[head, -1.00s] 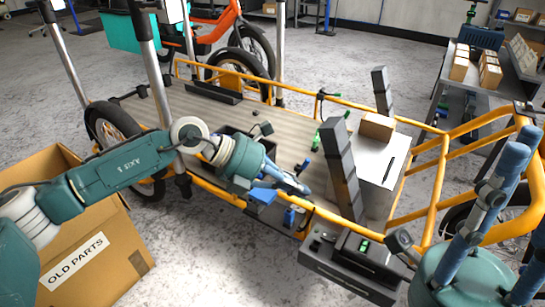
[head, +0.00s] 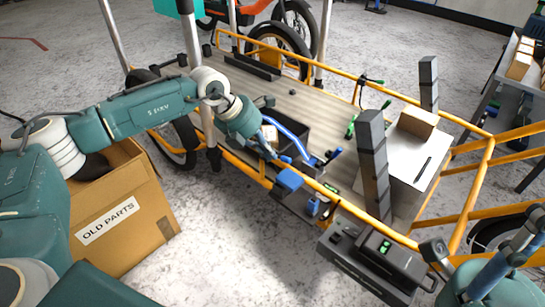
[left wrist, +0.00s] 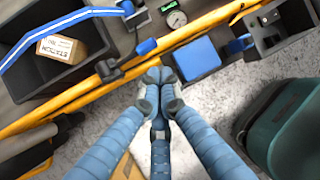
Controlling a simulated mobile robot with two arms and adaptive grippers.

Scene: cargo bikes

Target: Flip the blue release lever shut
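My left gripper (head: 287,157) is at the near orange rail of the cargo bike, beside the dark bin. In the left wrist view its fingertips (left wrist: 160,76) are together and over the rail, with nothing seen between them. Just beyond them is a small blue-tipped lever (left wrist: 146,47) on a black arm; contact is unclear. A flat blue square part (left wrist: 197,60) is right of the fingertips; it also shows in the head view (head: 290,180). I cannot tell for certain which blue part is the release lever. My right gripper (head: 515,255) is cut off at the lower right.
The bin (left wrist: 25,70) holds a small carton (left wrist: 62,47). A grey upright post (head: 374,165) and a black box with green lights (head: 385,255) stand right. The "OLD PARTS" carton (head: 120,225) is on the floor at left.

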